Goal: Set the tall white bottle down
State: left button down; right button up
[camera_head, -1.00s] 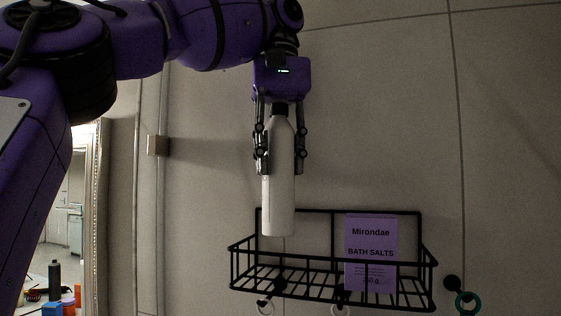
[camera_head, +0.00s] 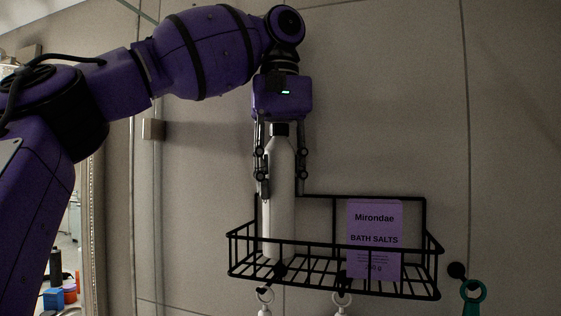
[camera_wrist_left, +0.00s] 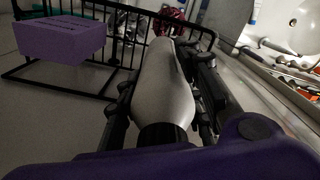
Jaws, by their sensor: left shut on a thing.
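The tall white bottle (camera_head: 280,200) with a black cap stands upright inside the left part of the black wire basket (camera_head: 430,250) on the wall. Its lower end is behind the front rail, near the basket's floor wires; I cannot tell if it touches them. My left gripper (camera_head: 282,190) points down and is shut on the bottle, with a finger on each side. In the left wrist view the bottle (camera_wrist_left: 162,90) lies between the fingers, and the basket (camera_wrist_left: 118,25) is beyond. My right gripper is not in view.
A purple bath salts box (camera_head: 374,225) stands in the basket's right part, with free room between it and the bottle. White-handled things hang under the basket (camera_head: 341,300), and a green ring item (camera_head: 473,292) hangs at the right. A mirror edge is at the left.

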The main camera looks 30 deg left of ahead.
aim_at(280, 124)
pick_arm(q)
jog(key=shift+f, duration=0.8)
dwell(0.4)
jog(key=c, duration=1.1)
grip_release()
jog(key=shift+s+r, duration=0.1)
jog(key=shift+r, duration=3.65)
